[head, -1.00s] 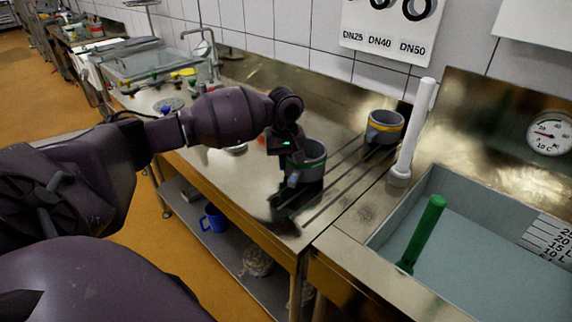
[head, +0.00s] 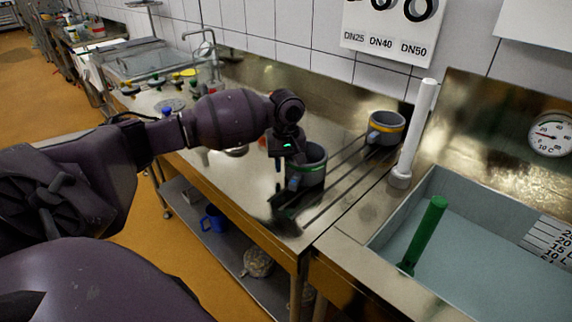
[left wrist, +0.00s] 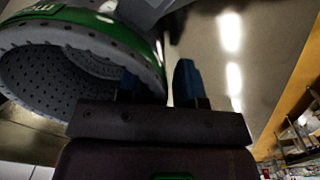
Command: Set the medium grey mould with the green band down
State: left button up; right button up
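The medium grey mould with the green band (head: 314,168) is at my left gripper (head: 290,182), over the steel bench near its front edge. In the left wrist view the mould (left wrist: 60,75) fills the upper left, its open perforated end towards the camera. My left gripper (left wrist: 160,85) has its blue fingers close together, one either side of the mould's wall, and looks shut on it. The mould's underside is hidden, so I cannot tell whether it touches the bench. My right gripper is not in view.
A grey mould with a yellow band (head: 386,128) stands farther back on the steel bench (head: 350,205). A white rod (head: 415,135) stands to its right. A water basin (head: 480,240) holds a green-handled tool (head: 425,232). Dark grooves cross the bench.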

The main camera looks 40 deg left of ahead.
pick_arm(q)
notch_tip(320, 180, up, 10)
jog(key=shift+r+p, duration=0.15)
jog(key=shift+p, duration=0.8)
jog(key=shift+r, duration=0.75)
